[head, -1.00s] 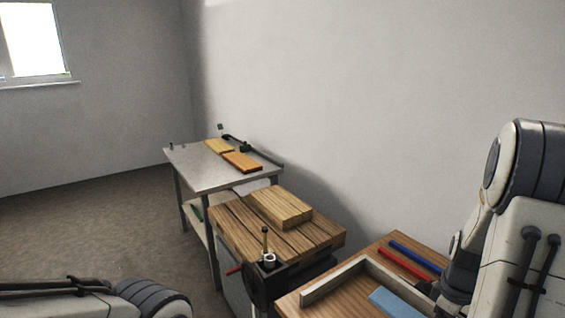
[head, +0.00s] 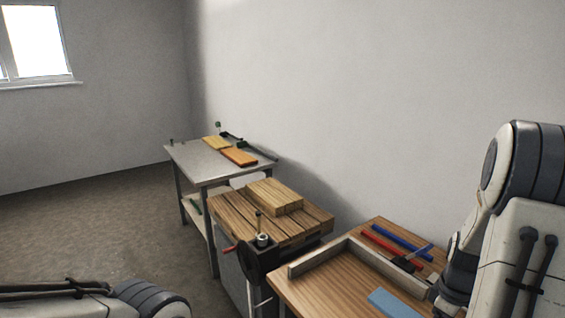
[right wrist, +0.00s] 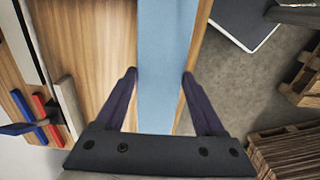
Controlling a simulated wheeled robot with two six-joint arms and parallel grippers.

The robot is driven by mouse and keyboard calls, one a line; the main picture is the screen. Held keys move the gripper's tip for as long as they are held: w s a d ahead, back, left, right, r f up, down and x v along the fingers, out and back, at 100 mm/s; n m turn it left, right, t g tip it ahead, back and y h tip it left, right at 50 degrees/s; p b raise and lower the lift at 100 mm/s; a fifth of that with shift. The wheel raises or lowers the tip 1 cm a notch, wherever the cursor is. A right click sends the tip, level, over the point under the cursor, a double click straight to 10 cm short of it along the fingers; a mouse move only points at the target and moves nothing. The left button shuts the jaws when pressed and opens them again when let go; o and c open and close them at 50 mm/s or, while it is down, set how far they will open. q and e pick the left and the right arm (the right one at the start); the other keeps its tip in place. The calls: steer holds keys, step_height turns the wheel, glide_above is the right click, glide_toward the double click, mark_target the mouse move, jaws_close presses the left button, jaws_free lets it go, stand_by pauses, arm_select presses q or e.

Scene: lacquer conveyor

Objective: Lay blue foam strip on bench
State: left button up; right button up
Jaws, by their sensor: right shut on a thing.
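The light blue foam strip (head: 391,303) shows over the near wooden bench (head: 330,285) at the bottom right of the head view. In the right wrist view the strip (right wrist: 164,62) runs from the top edge down between the fingers of my right gripper (right wrist: 160,80), which is shut on it. I cannot tell whether the strip touches the bench top. The right gripper's fingers are not visible in the head view. Only part of my left arm shows at lower left; its gripper is out of view.
A wooden fence (head: 330,257) edges the near bench, with a red bar (head: 378,244), a blue bar (head: 402,241) and a dark-headed tool (head: 408,262) beyond it. A slatted bench (head: 236,212) with stacked boards (head: 274,195) and a vise stands beside it. A grey table (head: 190,160) stands farther back.

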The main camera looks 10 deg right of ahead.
steer(key=shift+w+a+f, duration=0.85)
steer(key=shift+w+a, duration=0.1)
steer(key=shift+w, duration=0.15)
steer(key=w+a+f+m+b, duration=0.2)
steer(key=a+f, duration=0.4)
steer(key=a, duration=0.5)
steer(key=w+a+f+m+b, duration=0.2)
steer(key=w+a+f, duration=0.3)
steer(key=a, duration=0.7)
steer(key=shift+f+m, duration=0.5)
steer(key=shift+f, duration=0.4)
